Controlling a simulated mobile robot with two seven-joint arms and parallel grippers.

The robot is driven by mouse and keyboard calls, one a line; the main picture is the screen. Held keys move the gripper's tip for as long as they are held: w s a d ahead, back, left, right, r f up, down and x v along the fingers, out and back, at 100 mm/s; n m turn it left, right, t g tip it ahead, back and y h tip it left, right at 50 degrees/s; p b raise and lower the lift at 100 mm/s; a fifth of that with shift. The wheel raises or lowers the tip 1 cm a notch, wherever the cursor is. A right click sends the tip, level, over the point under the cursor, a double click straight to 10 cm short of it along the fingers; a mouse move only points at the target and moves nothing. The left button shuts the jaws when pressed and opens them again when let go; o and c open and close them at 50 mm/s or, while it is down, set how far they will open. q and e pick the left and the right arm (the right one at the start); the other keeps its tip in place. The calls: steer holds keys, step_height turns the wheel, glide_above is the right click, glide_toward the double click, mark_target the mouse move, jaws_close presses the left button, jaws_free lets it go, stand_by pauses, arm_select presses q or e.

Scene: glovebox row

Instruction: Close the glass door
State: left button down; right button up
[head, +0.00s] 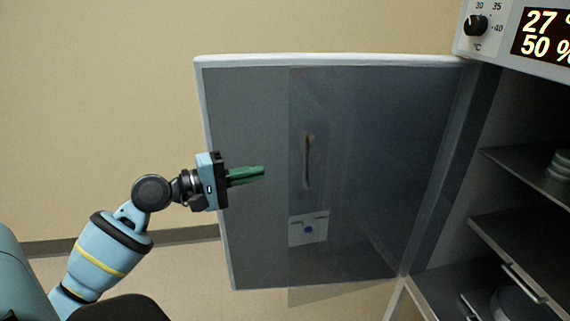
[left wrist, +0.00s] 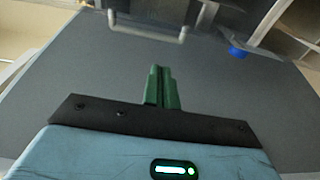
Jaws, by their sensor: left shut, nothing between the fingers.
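The glass door (head: 380,150) stands wide open in the head view, hinged at its right side on the cabinet, with a pale frame along its top and left edges. A bar handle (head: 308,160) shows on or through the dark pane. My left gripper (head: 262,172) is shut and empty, its green fingers in front of the door near its left edge. Whether they touch the pane cannot be told. In the left wrist view the shut green fingers (left wrist: 161,75) point at a dark grey surface. My right gripper is not in view.
The open cabinet at the right has metal shelves (head: 525,170) with stacked dishes (head: 560,164) on one. A control panel (head: 515,30) reading 27 and 50 % sits above. A beige wall (head: 100,100) stands behind the door, and bare floor shows below.

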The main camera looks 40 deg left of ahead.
mark_target(295, 161)
arm_select(q)
steer(key=x, duration=0.3)
steer(key=p+x, duration=0.1)
steer(key=x, duration=0.2)
steer(key=r+x, duration=0.1)
steer(key=x, duration=0.2)
steer(key=shift+w+d+p, duration=0.2)
steer(key=shift+w+p, duration=0.1)
steer(key=shift+w, duration=0.1)
steer(key=shift+s+d, duration=0.1)
